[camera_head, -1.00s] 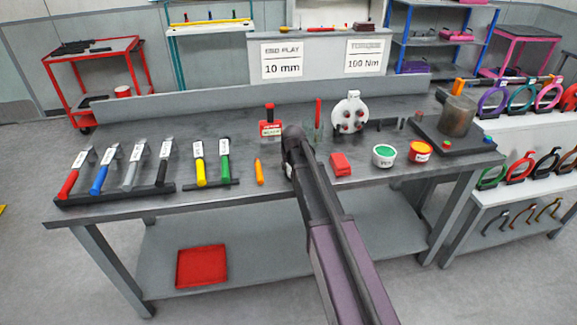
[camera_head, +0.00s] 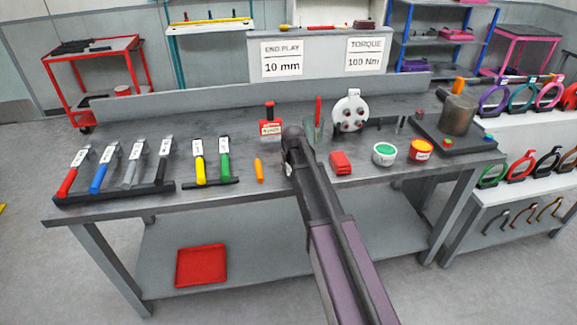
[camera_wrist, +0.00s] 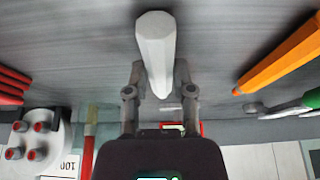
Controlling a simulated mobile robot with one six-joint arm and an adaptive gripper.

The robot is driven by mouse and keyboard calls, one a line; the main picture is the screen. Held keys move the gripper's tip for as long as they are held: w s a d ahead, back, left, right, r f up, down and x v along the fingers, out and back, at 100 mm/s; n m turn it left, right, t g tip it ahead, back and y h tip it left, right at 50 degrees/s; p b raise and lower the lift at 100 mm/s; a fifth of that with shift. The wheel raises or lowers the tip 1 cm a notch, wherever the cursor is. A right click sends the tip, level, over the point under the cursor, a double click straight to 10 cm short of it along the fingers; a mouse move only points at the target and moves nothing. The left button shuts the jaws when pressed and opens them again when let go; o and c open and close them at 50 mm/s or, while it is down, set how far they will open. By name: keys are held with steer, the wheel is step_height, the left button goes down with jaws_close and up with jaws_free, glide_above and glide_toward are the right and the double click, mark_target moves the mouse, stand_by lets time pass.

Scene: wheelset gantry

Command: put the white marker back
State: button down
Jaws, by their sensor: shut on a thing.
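The white marker (camera_wrist: 155,52) is a pale faceted stick. In the wrist view it stands between the two fingers of my gripper (camera_wrist: 158,82), which is shut on it. In the head view my own arm hides the gripper, and only a small pale bit shows beside the arm tip. I cannot tell whether the white marker touches the bench.
The grey bench (camera_head: 225,125) carries a red block with a label (camera_head: 270,129), a red-handled tool (camera_head: 318,112), a white disc with dark red knobs (camera_head: 350,112), a red block (camera_head: 340,163), two tubs and a rack of hammers or handles at left. Bare bench lies behind the orange marker.

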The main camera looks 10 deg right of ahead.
steer(key=shift+c, duration=2)
jaws_free()
steer(key=shift+r, duration=0.1)
step_height(320, 180, up, 9)
steer(key=p, duration=0.9)
steer(key=shift+f, duration=0.2)
steer(key=s+f+g, duration=0.1)
steer(key=s+g, duration=0.3)
steer(key=s, duration=2.5)
steer(key=shift+f+g, duration=0.2)
steer(key=shift+g, duration=0.1)
